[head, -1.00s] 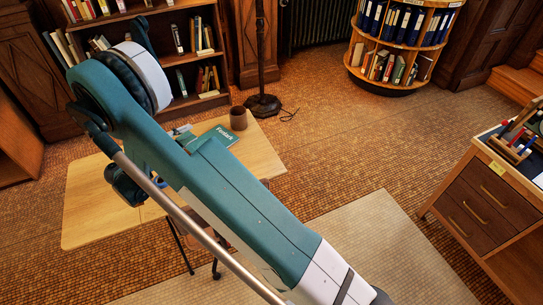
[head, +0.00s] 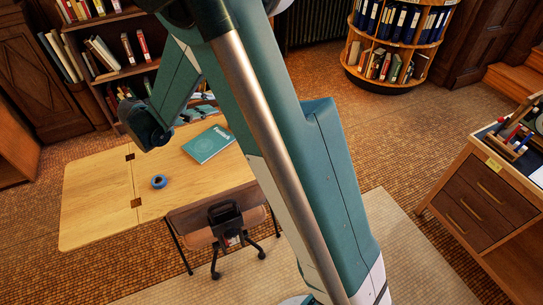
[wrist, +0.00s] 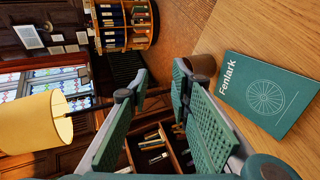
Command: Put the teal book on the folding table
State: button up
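The teal book (head: 208,144), with a pale title and a wheel drawing on its cover, lies flat on the folding table (head: 98,205), near its far right part. It also shows in the wrist view (wrist: 267,95), cover up on the wood, at the right. My gripper (wrist: 160,82) is open in the wrist view, with its two green-padded fingers apart and nothing between them. The book is to the right of the fingers, apart from them. In the head view my arm hides part of the table, and the fingers cannot be made out clearly.
A blue ring-shaped roll (head: 159,182) lies on the table. A desk chair (head: 232,235) is at the table's front side. A bookcase (head: 122,75) stands behind. The table's left part is clear.

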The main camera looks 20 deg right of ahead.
jog(key=s+d+r+m+y, duration=0.1)
jog(key=s+d+r+y, duration=0.2)
jog(key=s, duration=0.6)
jog(key=s+d+r+m+y, duration=0.1)
jog(key=s+d+r+y, duration=0.15)
jog(key=s, duration=0.55)
jog(key=s+d+r+m+y, duration=0.1)
jog(key=s+d+r+y, duration=0.25)
jog(key=s, duration=0.55)
jog(key=s+a+f+m+t+y, duration=0.1)
jog(key=s+a+m+y, duration=0.1)
jog(key=s, duration=1.1)
jog(key=shift+s, duration=0.35)
